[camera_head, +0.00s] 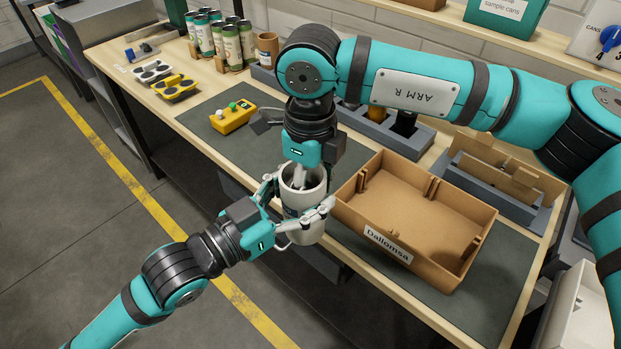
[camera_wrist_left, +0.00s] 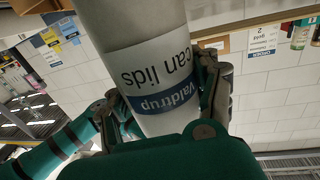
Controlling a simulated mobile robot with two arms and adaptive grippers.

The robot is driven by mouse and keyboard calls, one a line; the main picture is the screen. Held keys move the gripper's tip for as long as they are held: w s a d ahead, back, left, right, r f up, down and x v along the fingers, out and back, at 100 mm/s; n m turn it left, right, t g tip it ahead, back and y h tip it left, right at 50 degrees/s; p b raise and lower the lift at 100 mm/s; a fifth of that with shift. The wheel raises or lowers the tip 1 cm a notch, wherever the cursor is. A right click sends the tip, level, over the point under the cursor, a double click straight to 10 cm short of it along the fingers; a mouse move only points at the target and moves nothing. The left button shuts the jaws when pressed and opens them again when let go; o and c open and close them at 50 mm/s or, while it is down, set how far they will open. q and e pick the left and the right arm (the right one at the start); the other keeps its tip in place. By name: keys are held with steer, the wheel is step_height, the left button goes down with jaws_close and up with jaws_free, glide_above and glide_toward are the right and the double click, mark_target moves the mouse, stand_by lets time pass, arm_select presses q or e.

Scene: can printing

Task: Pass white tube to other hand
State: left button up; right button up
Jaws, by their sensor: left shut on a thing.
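The white tube (camera_head: 304,201) stands roughly upright with its open end up in the head view, held in front of the bench's near edge. My left gripper (camera_head: 298,208) is shut on it, one finger on each side. In the left wrist view the tube (camera_wrist_left: 150,65) fills the middle, with a blue and white label reading "Valdrup can lids" upside down. My right gripper (camera_head: 301,179) points down from above at the tube's open top. Its fingertips are inside or right at the mouth, partly hidden by the rim, so I cannot tell whether they grip the wall.
A brown tray (camera_head: 416,213) labelled "Dallomsa" sits just right of the tube. A yellow box with buttons (camera_head: 233,117) lies on the dark mat (camera_head: 198,118). Several cans (camera_head: 232,46) stand at the back left. The floor left of the bench is clear.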

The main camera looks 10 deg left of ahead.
steer(key=c, duration=0.7)
steer(key=shift+s, duration=0.1)
jaws_close()
arm_select(q)
steer(key=o, duration=1.3)
arm_select(e)
steer(key=shift+a, duration=0.1)
